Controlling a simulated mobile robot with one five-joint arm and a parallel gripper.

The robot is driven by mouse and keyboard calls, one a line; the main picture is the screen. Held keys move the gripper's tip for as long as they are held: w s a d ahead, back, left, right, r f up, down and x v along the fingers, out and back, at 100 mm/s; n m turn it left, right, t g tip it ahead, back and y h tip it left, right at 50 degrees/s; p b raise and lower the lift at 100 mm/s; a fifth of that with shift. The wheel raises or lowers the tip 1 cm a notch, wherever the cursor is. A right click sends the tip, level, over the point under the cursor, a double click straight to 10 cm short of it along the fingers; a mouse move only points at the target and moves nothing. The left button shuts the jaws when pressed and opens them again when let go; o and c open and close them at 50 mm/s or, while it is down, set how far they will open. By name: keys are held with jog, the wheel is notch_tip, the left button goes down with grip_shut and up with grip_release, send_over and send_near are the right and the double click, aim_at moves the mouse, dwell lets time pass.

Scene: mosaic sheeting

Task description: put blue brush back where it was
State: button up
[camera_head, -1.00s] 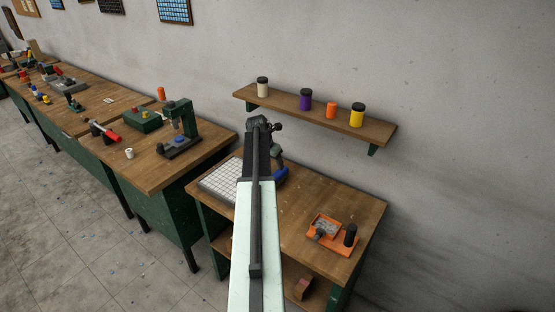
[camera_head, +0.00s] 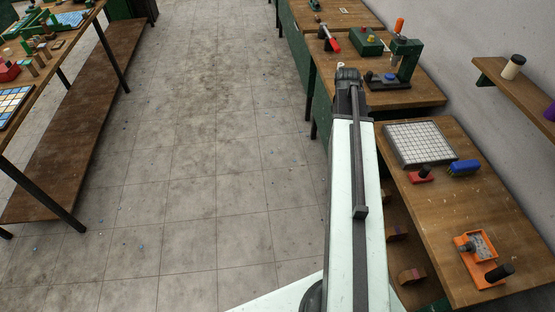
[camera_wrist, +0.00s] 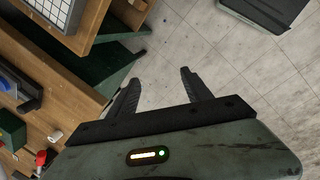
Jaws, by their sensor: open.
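The blue brush (camera_head: 465,168) lies on the wooden bench in the head view, close to the right corner of the white gridded board (camera_head: 419,143). A red block with a dark knob (camera_head: 421,175) is just left of it. My gripper (camera_wrist: 159,75) is open and empty in the wrist view, with bare floor between and beyond its fingers. In the head view my arm reaches forward left of the bench, apart from the brush, and the fingers cannot be made out there. The gridded board also shows in the wrist view (camera_wrist: 58,10).
An orange tray (camera_head: 467,246) with a black-handled tool sits at the bench's near end. A drill press (camera_head: 403,60) stands on the farther bench. A wall shelf (camera_head: 515,84) holds jars at the right. Another table (camera_head: 45,90) is at the left, with open floor (camera_head: 210,150) between.

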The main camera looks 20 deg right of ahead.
jog(key=s+a+f+m+y+b, duration=0.1)
jog(key=a+f+m, duration=0.1)
jog(key=a, duration=1.6)
jog(key=a+f+m+y+b, duration=0.1)
jog(key=a+m, duration=0.4)
jog(key=a, duration=1.3)
jog(key=shift+s+f+g+b, duration=0.35)
jog(key=shift+g+b, duration=0.05)
jog(key=shift+b, duration=0.25)
